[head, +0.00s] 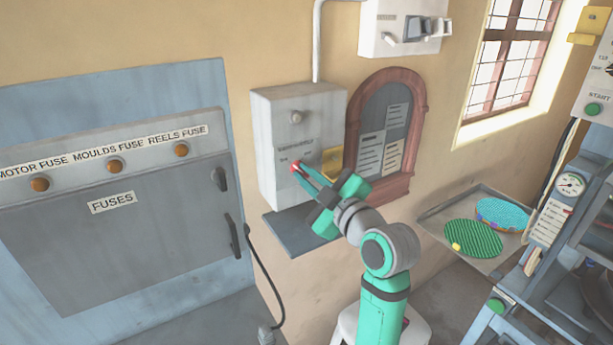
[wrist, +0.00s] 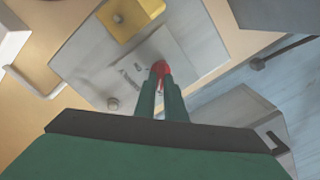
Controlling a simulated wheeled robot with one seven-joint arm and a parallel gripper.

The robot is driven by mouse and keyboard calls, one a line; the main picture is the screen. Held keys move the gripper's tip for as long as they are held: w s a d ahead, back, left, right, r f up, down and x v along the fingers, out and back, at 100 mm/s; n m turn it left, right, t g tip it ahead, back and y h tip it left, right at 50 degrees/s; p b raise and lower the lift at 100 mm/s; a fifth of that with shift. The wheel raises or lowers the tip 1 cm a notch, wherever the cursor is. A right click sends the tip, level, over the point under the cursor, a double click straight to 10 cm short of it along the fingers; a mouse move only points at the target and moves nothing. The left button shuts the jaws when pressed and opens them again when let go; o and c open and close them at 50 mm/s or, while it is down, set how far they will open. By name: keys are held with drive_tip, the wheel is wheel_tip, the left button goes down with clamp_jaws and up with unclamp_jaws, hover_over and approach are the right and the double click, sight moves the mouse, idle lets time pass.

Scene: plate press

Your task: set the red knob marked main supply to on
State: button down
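The red knob (head: 295,167) sits on the front of a grey wall box (head: 270,115). In the wrist view the red knob (wrist: 160,67) shows at the tips of my gripper's fingers. My gripper (head: 299,170) reaches the box from the right, and its fingertips (wrist: 160,80) are close together at the knob, one on each side. They look closed on it, and they hide part of it. Small lettering on the box beside the knob is too blurred to read fully, so the knob's setting cannot be told.
A yellow plate (head: 332,162) is on the box right of the knob. A grey shelf (head: 290,235) juts out below the box. A wooden-framed board (head: 388,135) hangs to the right. A fuse cabinet (head: 115,215) with dark handles stands left. A tray (head: 465,255) with round plates is at right.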

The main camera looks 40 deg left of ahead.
drive_tip(key=shift+m, duration=0.3)
drive_tip(key=m, duration=0.3)
drive_tip(key=shift+m, duration=0.3)
drive_tip(key=m, duration=0.4)
drive_tip(key=shift+w+d+m, duration=0.1)
drive_tip(key=shift+w+m, duration=0.05)
drive_tip(key=shift+m, duration=0.15)
drive_tip(key=m, duration=0.4)
drive_tip(key=shift+w, duration=0.1)
drive_tip(key=shift+w+f+m, duration=0.1)
drive_tip(key=shift+f+m, duration=0.05)
drive_tip(key=shift+m, duration=2.35)
drive_tip(key=c, duration=1.8)
unclamp_jaws()
drive_tip(key=shift+d, duration=0.1)
